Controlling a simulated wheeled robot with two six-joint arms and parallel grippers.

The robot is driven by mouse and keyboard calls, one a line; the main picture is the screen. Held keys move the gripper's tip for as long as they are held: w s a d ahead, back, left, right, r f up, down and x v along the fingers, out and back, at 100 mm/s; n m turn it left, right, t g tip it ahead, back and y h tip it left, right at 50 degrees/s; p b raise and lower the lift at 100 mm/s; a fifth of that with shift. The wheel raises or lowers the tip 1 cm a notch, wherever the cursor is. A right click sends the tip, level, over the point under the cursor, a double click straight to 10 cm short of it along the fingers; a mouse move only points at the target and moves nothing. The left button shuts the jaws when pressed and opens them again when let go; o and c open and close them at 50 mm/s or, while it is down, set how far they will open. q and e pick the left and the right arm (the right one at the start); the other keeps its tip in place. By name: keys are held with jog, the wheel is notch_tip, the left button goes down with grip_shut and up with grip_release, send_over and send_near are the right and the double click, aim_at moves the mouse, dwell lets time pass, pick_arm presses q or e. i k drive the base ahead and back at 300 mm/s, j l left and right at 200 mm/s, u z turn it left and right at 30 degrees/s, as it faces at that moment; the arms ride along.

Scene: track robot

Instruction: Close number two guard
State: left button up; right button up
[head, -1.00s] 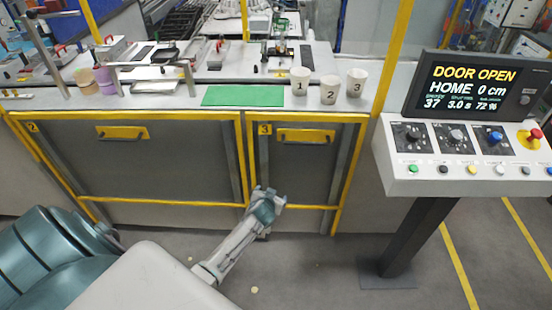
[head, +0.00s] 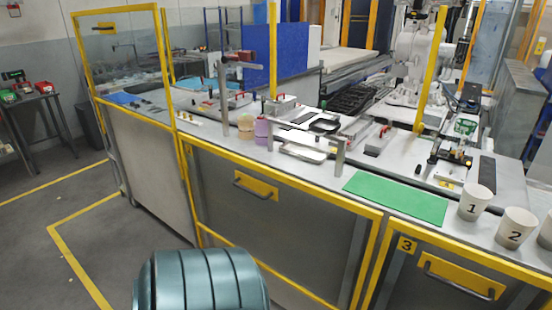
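The number two guard (head: 315,219) is the wide grey panel with a yellow frame in the middle of the bench front. It sits low, with its top edge about level with the bench top, and the space above it is open. Its yellow plate and bar handle (head: 255,186) are near the top of the panel. Neither of my grippers is in view.
The number 3 guard (head: 440,272) sits low at the right. At the left, a yellow-framed clear guard (head: 120,50) stands raised above the bench. A green mat (head: 396,198) and numbered cups (head: 474,201) lie along the bench edge. Floor at the left is free.

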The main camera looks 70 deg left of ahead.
aim_at(269, 192)
jog(key=i+j+u, duration=0.3)
jog(key=i+u, duration=0.15)
jog(key=i+j+u, duration=0.15)
jog(key=i+u, duration=0.25)
jog(key=i, duration=0.1)
